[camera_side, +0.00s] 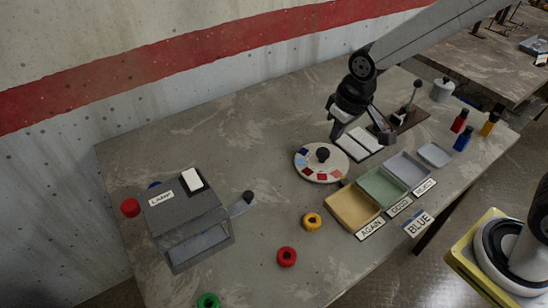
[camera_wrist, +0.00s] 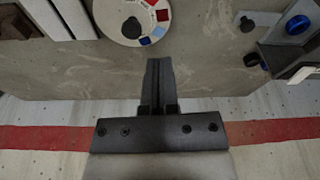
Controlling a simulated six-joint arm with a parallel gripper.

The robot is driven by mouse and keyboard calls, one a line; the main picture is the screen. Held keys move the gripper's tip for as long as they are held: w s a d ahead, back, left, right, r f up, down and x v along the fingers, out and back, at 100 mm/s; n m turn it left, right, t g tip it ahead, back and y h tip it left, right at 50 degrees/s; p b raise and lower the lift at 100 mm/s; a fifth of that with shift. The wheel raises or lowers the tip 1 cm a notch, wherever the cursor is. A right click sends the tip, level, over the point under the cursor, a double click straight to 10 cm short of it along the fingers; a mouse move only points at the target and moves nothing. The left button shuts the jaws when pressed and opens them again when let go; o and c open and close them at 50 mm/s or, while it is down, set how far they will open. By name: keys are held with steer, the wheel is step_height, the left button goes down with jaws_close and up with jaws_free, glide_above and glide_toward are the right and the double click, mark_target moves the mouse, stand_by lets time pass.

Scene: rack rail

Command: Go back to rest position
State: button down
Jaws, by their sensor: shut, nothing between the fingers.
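My gripper (camera_side: 337,130) is above the back of the table, just behind the round dial, in the side view. In the wrist view its two dark fingers (camera_wrist: 158,64) lie together, with nothing between them. The white dial (camera_side: 310,173), with coloured patches and a black knob, is close by in the side view. It also shows at the top of the wrist view (camera_wrist: 106,20), beyond the fingertips and apart from them.
A grey loader box (camera_side: 185,215) with a lever stands left. Tan (camera_side: 350,208), green (camera_side: 382,187) and grey (camera_side: 407,168) trays lie right of the dial. White slabs (camera_side: 365,138), a lever stand (camera_side: 408,118) and small bottles (camera_side: 461,138) are behind. Loose rings (camera_side: 287,257) lie in front.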

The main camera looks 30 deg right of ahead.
steer(key=s+d+f+m, duration=0.1)
steer(key=s+d+f, duration=0.1)
steer(key=s+d, duration=0.4)
steer(key=s, duration=0.3)
steer(key=shift+s+d+f+m, duration=0.2)
steer(key=shift+s+d+m, duration=0.1)
